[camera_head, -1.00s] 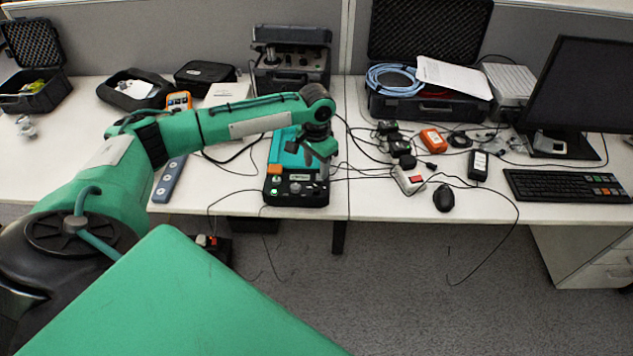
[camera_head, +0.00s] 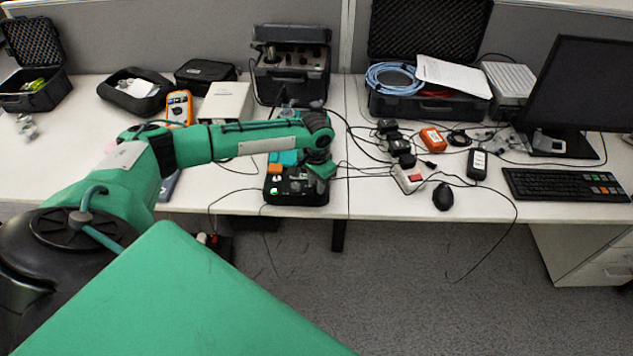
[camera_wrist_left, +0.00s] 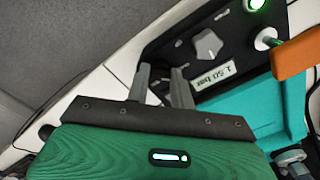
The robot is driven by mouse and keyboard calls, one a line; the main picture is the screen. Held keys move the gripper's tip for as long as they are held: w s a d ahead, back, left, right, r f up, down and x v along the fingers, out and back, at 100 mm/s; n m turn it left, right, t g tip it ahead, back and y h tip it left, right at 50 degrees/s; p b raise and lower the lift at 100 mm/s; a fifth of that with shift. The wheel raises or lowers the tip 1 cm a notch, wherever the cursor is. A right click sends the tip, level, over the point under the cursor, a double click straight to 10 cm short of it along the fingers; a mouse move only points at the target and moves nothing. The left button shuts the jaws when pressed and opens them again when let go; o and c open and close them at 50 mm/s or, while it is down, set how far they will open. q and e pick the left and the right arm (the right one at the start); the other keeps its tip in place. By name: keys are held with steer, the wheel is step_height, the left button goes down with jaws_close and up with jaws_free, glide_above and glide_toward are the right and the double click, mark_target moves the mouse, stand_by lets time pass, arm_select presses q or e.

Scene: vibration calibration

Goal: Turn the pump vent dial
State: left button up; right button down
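The pump unit has a black control panel (camera_head: 297,198) and a teal body (camera_head: 284,157), and stands near the table's front edge. My right gripper is out of view.
An orange block (camera_head: 275,168) and a green lit button (camera_head: 274,190) are on the unit's left side. An open black case (camera_head: 290,85) stands behind. The table's front edge is close.

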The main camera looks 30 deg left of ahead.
arm_select(q)
steer(key=shift+c, duration=0.8)
jaws_close()
